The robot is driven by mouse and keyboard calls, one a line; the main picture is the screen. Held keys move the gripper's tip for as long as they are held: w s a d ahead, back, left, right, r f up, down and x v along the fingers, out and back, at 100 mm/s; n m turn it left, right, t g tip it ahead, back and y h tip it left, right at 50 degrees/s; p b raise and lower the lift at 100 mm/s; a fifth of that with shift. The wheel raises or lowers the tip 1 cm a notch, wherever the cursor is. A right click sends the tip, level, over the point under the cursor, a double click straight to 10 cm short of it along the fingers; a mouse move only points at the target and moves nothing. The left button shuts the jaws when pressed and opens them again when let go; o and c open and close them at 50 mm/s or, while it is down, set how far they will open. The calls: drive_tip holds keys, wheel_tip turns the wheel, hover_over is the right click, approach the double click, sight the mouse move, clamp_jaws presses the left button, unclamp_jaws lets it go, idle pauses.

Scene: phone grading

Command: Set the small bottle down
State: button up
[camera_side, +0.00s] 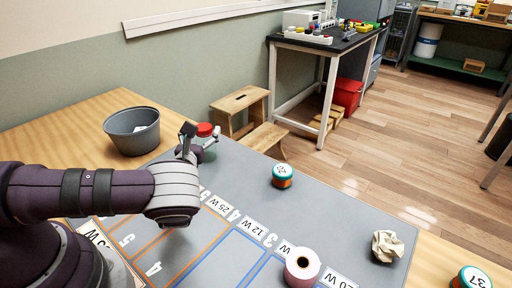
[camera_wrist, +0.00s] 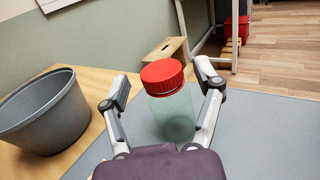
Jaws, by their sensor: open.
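The small bottle (camera_wrist: 172,110) has a red lid and a pale green, see-through body. It stands upright on the grey mat (camera_side: 330,212), near the mat's far edge. In the side view the bottle (camera_side: 206,131) is partly hidden by my gripper (camera_side: 200,138). In the wrist view my gripper (camera_wrist: 163,90) is open, with one finger on each side of the bottle. A gap shows on the left; on the right the finger is close to the bottle, and I cannot tell if it touches.
A grey bucket (camera_side: 133,143) with something white inside stands on the wooden table left of the bottle.

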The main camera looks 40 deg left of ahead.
drive_tip(key=v, duration=0.9)
drive_tip(key=shift+s+d, duration=0.2)
drive_tip(key=shift+s, duration=0.05)
drive_tip(key=shift+s+r+n, duration=0.1)
drive_tip(key=shift+s+n, duration=0.15)
drive_tip(key=shift+n, duration=0.05)
drive_tip(key=s+a+r+n+g, duration=0.1)
drive_tip(key=s+a+n+g, duration=0.15)
drive_tip(key=n+g, duration=0.55)
drive_tip(key=s+a+n+g, duration=0.1)
drive_tip(key=s+n+g, duration=0.3)
drive_tip(key=n, duration=0.8)
drive_tip(key=s+d+r+n+t+h, duration=0.1)
drive_tip(key=s+d+r+n+h, duration=0.1)
drive_tip(key=d+r+n+h, duration=0.2)
drive_tip(key=s+d+r+n+t+h, duration=0.1)
drive_tip(key=d+r+n+h, duration=0.3)
drive_tip(key=r, duration=0.4)
drive_tip(key=shift+s+r+n+h, duration=0.3)
drive_tip(key=shift+s+n+h, duration=0.2)
drive_tip(key=shift+s+h, duration=0.3)
drive_tip(key=shift+o, duration=0.2)
drive_tip(key=shift+d, duration=0.15)
